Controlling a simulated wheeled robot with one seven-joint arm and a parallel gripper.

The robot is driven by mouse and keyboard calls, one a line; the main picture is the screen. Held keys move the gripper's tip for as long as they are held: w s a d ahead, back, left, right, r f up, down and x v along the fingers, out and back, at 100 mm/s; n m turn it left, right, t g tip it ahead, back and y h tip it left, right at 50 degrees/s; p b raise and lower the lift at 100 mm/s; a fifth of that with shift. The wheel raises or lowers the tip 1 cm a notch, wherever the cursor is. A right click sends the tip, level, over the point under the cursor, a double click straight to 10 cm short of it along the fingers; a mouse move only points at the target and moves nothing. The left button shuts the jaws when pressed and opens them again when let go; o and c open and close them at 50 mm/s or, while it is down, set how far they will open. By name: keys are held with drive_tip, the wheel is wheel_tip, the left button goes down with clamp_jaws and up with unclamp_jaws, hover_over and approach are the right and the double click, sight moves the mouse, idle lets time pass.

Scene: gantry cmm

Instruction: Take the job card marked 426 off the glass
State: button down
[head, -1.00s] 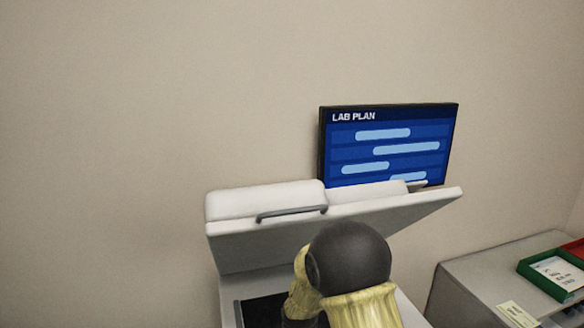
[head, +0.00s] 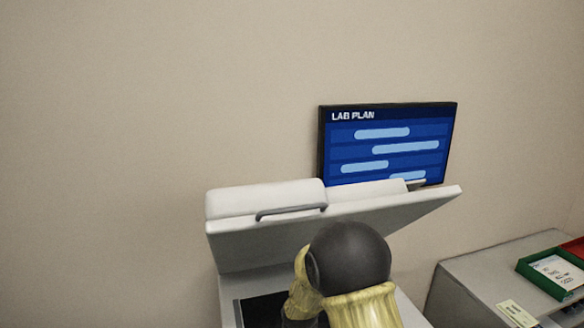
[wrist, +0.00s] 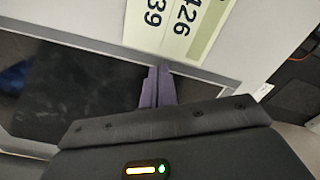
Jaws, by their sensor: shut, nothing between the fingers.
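A pale card with a yellow-green part (wrist: 190,28) is at the top of the wrist view, marked 426, with 39 on the white part beside it. I cannot tell whether this is one card or two. The dark glass (wrist: 70,95) lies at left in the wrist view, and part of it shows in the head view (head: 262,312) under the raised lid. My gripper (wrist: 157,72) is shut and empty, its purple fingers near the card's lower edge. I cannot tell whether they touch it. In the head view my arm hides the gripper and card.
The raised white lid (head: 300,238) with a grey handle stands behind my arm. A LAB PLAN screen (head: 388,143) is behind it. On a grey cabinet (head: 470,280) at right are a green tray (head: 527,267) holding a card, part of a red tray (head: 575,248) and a pale slip (head: 516,314).

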drive_tip(key=shift+f+b, duration=0.45)
drive_tip(key=shift+f, duration=0.2)
drive_tip(key=shift+s, duration=0.1)
drive_tip(key=shift+s+d, duration=0.2)
drive_tip(key=shift+s, duration=0.45)
drive_tip(key=shift+s+d, duration=0.2)
drive_tip(key=shift+s, duration=0.45)
drive_tip(key=shift+r+p, duration=2.2)
drive_tip(key=shift+r, duration=0.85)
